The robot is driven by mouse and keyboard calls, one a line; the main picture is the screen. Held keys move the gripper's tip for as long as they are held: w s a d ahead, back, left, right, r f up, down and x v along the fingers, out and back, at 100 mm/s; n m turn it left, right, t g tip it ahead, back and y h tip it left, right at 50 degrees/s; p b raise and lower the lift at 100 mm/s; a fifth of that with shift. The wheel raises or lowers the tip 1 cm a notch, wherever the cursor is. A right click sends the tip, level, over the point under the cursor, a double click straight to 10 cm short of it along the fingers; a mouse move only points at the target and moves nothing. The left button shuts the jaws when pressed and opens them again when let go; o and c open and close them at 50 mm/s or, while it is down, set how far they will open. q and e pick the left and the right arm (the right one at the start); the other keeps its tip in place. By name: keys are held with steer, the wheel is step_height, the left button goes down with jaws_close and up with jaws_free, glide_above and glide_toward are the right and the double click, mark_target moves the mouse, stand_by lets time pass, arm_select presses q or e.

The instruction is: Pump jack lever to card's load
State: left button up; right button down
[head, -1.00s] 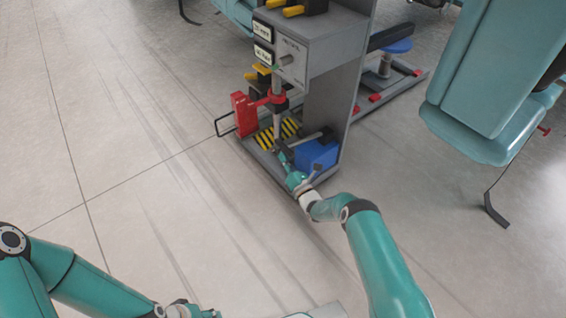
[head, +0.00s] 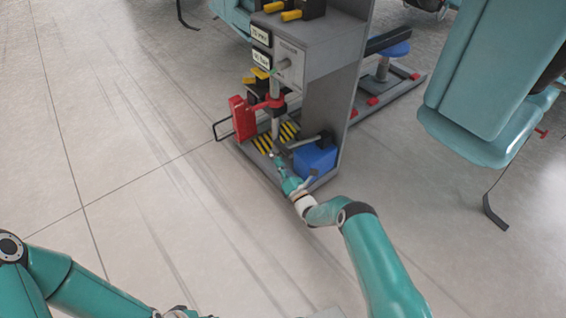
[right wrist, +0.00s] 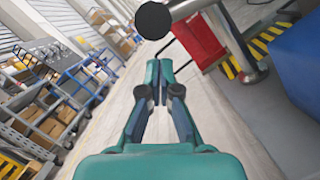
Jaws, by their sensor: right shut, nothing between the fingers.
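The grey press stand (head: 318,70) has a blue jack box (head: 317,160) on its base. A dark lever (head: 310,141) with a black end shows above the box. In the right wrist view, a round black knob (right wrist: 152,20) on a grey rod is just beyond the fingertips. My right gripper (head: 279,165) is low in front of the base, beside the blue box. Its fingers (right wrist: 158,70) are shut and empty, apart from the knob in the picture. My left gripper (head: 182,312) is cut off at the bottom edge. No card is recognisable.
A red block (head: 243,118) and red clamp stand beside yellow-black striping (head: 287,134). A teal chair (head: 490,90) is at right. The floor at left is clear.

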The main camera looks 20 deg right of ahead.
steer(key=a+f+p+v, duration=0.1)
steer(key=p+v, duration=0.3)
steer(key=v, duration=0.6)
steer(key=shift+s+f, duration=0.2)
steer(key=shift+s, duration=0.1)
steer(key=shift+w, duration=0.1)
stand_by(0.6)
